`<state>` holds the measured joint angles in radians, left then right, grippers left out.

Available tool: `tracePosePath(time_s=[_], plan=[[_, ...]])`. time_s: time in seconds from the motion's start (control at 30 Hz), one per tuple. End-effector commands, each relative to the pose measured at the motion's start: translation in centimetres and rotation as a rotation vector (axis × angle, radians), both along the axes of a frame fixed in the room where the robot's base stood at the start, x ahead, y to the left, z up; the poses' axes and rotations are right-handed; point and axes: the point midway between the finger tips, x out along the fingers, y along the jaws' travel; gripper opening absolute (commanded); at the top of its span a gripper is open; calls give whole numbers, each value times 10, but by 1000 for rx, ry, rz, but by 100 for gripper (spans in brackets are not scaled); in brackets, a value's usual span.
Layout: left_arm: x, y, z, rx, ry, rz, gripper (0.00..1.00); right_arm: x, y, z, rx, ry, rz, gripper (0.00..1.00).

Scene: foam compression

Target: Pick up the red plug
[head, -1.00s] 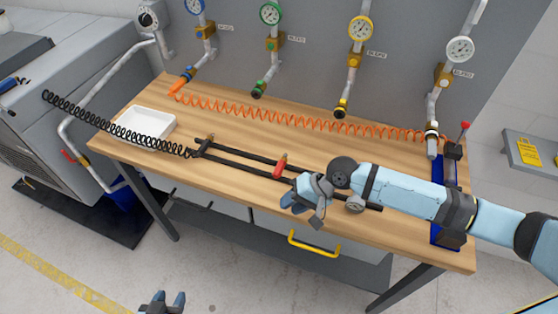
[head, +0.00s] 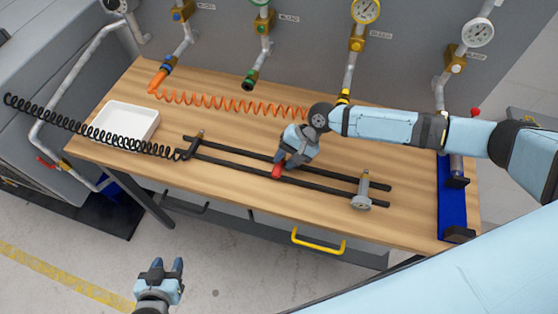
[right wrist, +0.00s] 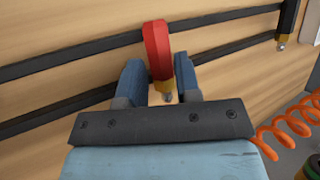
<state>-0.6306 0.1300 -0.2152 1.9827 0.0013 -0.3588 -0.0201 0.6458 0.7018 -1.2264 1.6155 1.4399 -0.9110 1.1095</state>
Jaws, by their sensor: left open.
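The red plug (head: 277,171) lies across the black rails on the table, largely covered by my right gripper (head: 291,163) in the head view. In the right wrist view, the plug (right wrist: 158,55) shows a red body and a brass end with a metal tip. My right gripper (right wrist: 160,78) has one blue finger on either side of it, open and very close around the plug. Whether the fingers touch it is hard to tell. My left gripper (head: 166,268) is open and empty, low in front of the table.
A black plug (head: 191,147) with a coiled black hose and a grey plug (head: 363,190) also rest on the rails (head: 330,187). A white tray (head: 126,122) stands at left, a blue stand (head: 452,205) at right. An orange coiled hose (head: 235,104) runs behind.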

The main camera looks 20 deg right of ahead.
Motion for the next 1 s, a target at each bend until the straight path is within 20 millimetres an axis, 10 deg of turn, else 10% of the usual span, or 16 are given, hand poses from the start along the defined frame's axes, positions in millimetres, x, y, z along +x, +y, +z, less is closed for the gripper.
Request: tracePosePath(time_s=[0.37, 0.53, 1.0], plan=[[5, 1, 5, 0, -10, 4, 43, -1, 9, -12, 0, 0, 0, 31], [7, 1, 6, -1, -13, 4, 43, -1, 8, -12, 0, -1, 0, 0], [3, 1, 2, 0, -6, 5, 43, 0, 8, 1, 2, -4, 0, 0]])
